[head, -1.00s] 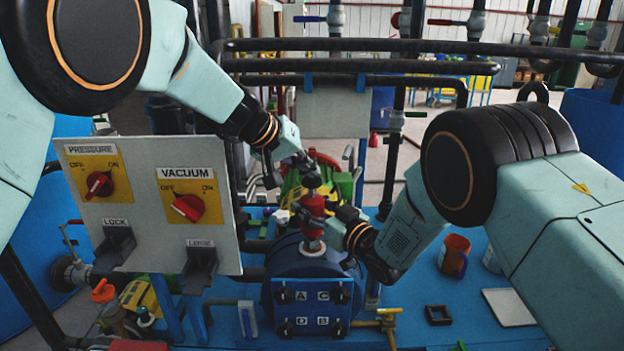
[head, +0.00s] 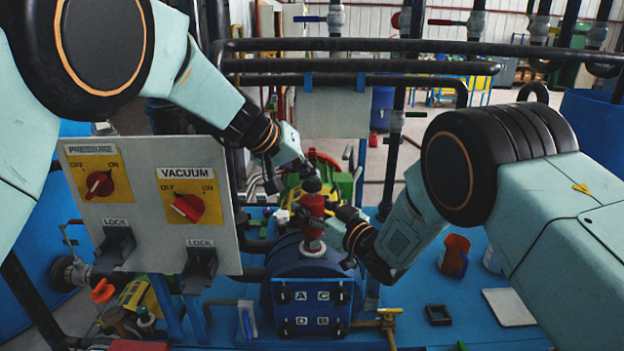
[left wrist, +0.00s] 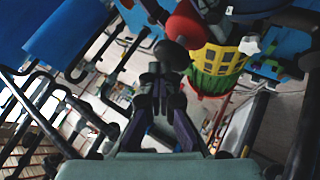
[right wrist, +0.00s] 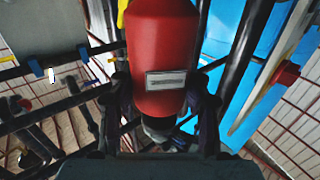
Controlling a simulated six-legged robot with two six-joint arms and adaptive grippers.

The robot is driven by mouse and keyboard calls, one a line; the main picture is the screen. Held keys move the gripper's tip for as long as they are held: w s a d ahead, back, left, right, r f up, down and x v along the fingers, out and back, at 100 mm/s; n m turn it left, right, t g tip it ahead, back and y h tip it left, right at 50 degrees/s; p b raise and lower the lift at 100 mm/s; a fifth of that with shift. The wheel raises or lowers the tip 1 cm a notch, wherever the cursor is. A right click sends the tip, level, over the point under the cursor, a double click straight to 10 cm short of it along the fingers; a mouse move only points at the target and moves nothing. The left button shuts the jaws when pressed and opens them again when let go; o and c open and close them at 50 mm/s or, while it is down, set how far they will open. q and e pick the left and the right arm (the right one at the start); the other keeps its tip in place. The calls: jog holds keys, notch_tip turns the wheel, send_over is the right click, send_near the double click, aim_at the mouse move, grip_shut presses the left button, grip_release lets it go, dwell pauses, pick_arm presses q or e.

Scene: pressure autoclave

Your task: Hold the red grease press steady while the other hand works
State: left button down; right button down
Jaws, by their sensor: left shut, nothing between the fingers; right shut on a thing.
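The red grease press (head: 313,206) stands upright on top of the blue round vessel (head: 288,262), with a dark knob (head: 312,185) at its upper end. My right gripper (head: 318,213) is shut around the red body from the right. In the right wrist view the red cylinder (right wrist: 162,45) with a pale label sits between the fingers. My left gripper (head: 306,167) is shut and empty just above the knob. In the left wrist view its closed fingertips (left wrist: 158,72) are close to the knob (left wrist: 172,54); I cannot tell whether they touch.
A panel (head: 145,235) with red pressure and vacuum switches stands left of the vessel. Dark pipes (head: 360,45) cross behind. An orange cup (head: 454,255), a black square frame (head: 438,314) and a pale plate (head: 509,307) lie on the blue surface at right.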

aim_at(309, 184)
pick_arm(q)
jog(key=shift+s+f, duration=0.1)
jog(key=shift+f, duration=0.6)
dwell(0.4)
jog(key=shift+r, duration=1.8)
jog(key=shift+r, duration=2.55)
dwell(0.5)
notch_tip(309, 184, up, 4)
jog(key=shift+f, duration=0.1)
